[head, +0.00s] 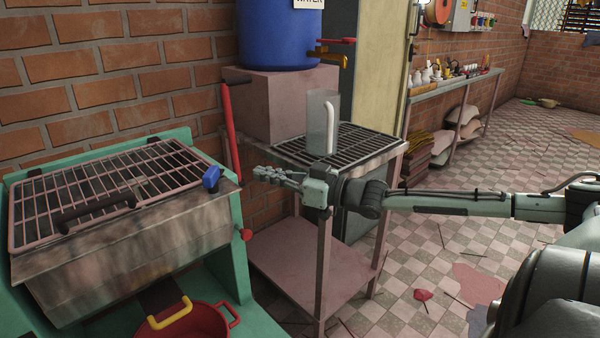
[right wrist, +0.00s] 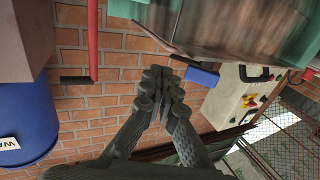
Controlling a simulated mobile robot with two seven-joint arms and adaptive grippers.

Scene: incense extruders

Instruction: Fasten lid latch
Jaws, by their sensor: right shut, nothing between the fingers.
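The machine's lid is a barred metal grate (head: 105,190) with a black handle, lying over the metal hopper (head: 130,255) at left in the head view. A blue latch handle (head: 211,178) stands at the lid's right edge. It also shows in the right wrist view (right wrist: 202,76), just beyond and right of my fingertips. My right gripper (head: 258,173) is shut and empty, pointing left toward the blue latch with a gap between them. In the right wrist view its fingers (right wrist: 163,84) are together. I cannot tell how the latch engages. My left gripper is not in view.
A red lever (head: 230,132) rises behind the latch. A red knob (head: 246,234) sticks out of the green frame below. A rack table (head: 350,142) with a clear jug (head: 322,120) stands behind my right arm. A red bucket (head: 195,320) sits under the hopper.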

